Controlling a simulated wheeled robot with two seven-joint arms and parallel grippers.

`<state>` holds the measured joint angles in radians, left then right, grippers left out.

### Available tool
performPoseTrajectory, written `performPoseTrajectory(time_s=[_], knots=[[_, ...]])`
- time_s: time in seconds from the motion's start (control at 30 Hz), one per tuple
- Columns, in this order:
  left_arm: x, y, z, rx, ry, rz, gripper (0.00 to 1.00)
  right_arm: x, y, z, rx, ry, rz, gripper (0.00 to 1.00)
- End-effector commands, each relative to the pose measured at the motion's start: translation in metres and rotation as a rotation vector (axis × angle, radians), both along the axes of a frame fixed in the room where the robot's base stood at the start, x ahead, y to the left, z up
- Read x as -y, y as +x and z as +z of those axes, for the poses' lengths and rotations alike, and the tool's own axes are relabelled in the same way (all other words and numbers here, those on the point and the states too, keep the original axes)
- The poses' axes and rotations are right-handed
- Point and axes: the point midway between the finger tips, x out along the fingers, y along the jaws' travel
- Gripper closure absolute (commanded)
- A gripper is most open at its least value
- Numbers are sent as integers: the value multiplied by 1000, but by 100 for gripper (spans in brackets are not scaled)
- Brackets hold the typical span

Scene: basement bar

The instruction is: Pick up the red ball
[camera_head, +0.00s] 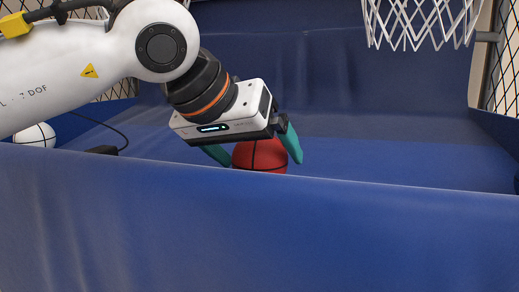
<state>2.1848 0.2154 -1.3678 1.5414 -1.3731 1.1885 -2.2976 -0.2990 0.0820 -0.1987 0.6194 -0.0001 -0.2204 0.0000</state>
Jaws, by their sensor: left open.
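The red ball (262,156) has dark seam lines and sits inside the blue-padded enclosure, just behind its front wall. The wall hides the lower part of the ball. My left gripper (258,154) reaches in from the upper left and is tilted downward. Its two teal fingers are open, one on each side of the ball. The right finger looks close to the ball's side; I cannot tell whether either finger touches it. The gripper body covers the top of the ball. My right gripper is not in view.
The blue padded front wall (250,225) crosses the view below my arm. A white ball (36,135) with dark lines lies at the far left. A white basketball net (422,22) hangs at the upper right. The blue floor right of the red ball is clear.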

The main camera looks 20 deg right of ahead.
Motion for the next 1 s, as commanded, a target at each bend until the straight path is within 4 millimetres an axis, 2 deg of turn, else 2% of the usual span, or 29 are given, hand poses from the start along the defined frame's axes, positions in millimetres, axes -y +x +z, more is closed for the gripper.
performPoseTrajectory(time_s=[0.17,0.37,0.67,0.87,1.0], knots=[[9,7,-11,-2,0,1,5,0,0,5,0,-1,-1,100],[9,7,-12,-1,-1,1,5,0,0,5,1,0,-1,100],[9,7,-11,-1,0,1,51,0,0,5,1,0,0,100],[9,7,-11,0,-2,2,51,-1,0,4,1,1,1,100],[9,7,0,3,-4,2,51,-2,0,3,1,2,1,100]])
